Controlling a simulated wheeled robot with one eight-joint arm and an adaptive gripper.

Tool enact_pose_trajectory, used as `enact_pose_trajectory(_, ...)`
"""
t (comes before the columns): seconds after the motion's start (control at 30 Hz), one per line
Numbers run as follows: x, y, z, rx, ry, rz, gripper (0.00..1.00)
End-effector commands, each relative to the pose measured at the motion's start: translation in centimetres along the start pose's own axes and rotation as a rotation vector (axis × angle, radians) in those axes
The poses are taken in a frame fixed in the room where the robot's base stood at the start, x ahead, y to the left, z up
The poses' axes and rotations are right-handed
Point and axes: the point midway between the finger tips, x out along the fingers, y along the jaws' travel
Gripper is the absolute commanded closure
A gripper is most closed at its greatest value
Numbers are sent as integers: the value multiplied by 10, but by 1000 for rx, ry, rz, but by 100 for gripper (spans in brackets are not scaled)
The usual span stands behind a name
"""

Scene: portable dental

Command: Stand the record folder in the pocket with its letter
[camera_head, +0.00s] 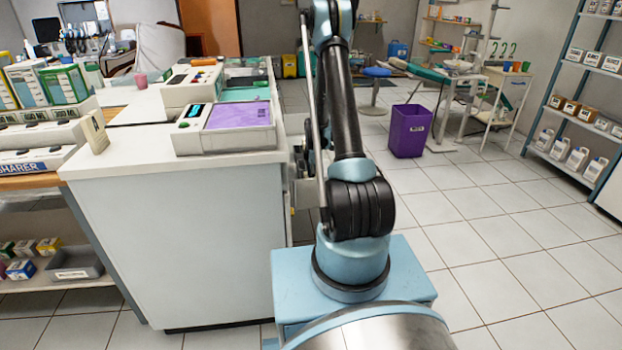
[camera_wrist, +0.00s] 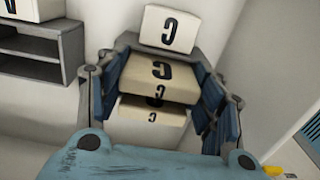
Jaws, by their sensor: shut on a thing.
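In the wrist view my gripper (camera_wrist: 165,95) has its blue-padded fingers on both sides of a beige record folder (camera_wrist: 150,84) and is shut on it. The folder shows a dark letter C on its faces. Just beyond it is a white plate (camera_wrist: 183,22) with a large letter C. The pocket under that plate is mostly hidden by the folder and fingers, so I cannot tell whether the folder is inside it. At the upper left is an open grey pocket (camera_wrist: 68,48) under another lettered plate (camera_wrist: 48,9). My gripper is hidden in the head view.
A purple bin (camera_head: 409,130) stands on the floor behind. Shelves (camera_head: 575,100) line the right. The tiled floor at right is clear.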

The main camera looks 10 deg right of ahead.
Motion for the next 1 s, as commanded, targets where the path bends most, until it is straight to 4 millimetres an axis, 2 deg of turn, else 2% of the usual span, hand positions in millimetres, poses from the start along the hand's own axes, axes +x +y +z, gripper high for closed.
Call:
enact_pose_trajectory(0.17,5,0,0,0,0,0,67)
enact_pose_trajectory(0.2,5,0,0,0,0,0,37)
enact_pose_trajectory(0.3,5,0,0,0,0,0,19)
enact_pose_trajectory(0.73,2,0,0,0,0,0,19)
enact_pose_trajectory(0.87,-8,0,0,0,0,0,19)
enact_pose_trajectory(1.0,-27,0,0,0,0,0,19)
